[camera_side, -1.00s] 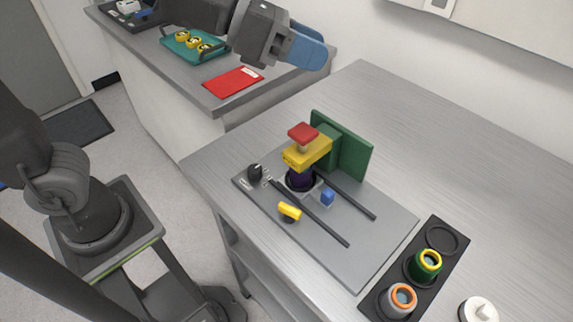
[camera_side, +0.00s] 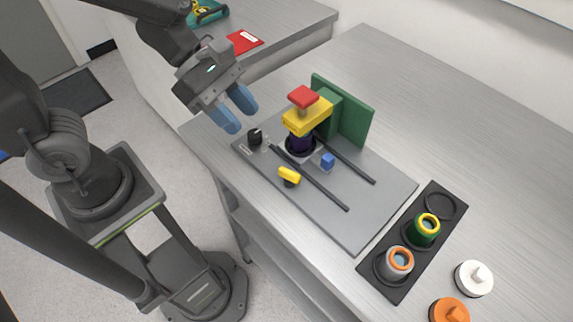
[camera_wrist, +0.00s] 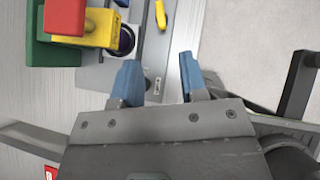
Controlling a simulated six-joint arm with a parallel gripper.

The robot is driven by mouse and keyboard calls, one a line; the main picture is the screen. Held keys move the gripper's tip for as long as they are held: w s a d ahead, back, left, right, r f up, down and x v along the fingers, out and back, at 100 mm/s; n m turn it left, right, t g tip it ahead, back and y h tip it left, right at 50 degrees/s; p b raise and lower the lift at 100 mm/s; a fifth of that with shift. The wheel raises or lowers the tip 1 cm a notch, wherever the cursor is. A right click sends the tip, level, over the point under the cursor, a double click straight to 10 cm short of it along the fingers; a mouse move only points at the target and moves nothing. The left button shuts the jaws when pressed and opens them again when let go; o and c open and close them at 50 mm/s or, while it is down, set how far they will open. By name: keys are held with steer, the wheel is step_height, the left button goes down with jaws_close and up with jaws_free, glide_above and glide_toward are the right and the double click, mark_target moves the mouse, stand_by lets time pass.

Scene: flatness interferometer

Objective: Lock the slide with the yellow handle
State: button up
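The yellow handle (camera_side: 289,175) is a short bar on a dark pivot near the front edge of the grey base plate (camera_side: 350,232); it also shows at the top of the wrist view (camera_wrist: 161,14). The slide is a yellow block (camera_side: 308,117) with a red knob (camera_side: 303,97) on top, over a dark cylinder, beside a green upright plate (camera_side: 343,110). Two dark rails (camera_side: 318,185) run along the base. My gripper (camera_side: 240,118) is open and empty, in the air left of the fixture, apart from the handle. In the wrist view its blue fingers (camera_wrist: 158,78) are spread.
A black knob (camera_side: 255,138) and a small blue block (camera_side: 328,160) sit on the base. A black tray (camera_side: 408,275) at the right holds a green ring piece and an orange-rimmed one. White (camera_side: 474,277) and orange (camera_side: 449,310) caps lie beyond it.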

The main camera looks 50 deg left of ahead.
mark_target(288, 172)
steer(key=x, duration=1.3)
steer(key=shift+c, duration=0.4)
jaws_close()
steer(key=shift+s+n+t+y, duration=0.1)
steer(key=shift+n+t+y, duration=0.45)
steer(key=shift+n+t, duration=0.7)
steer(key=shift+s+n+t+y, duration=0.1)
steer(key=shift+n+t+y, duration=0.55)
steer(key=shift+n, duration=1.3)
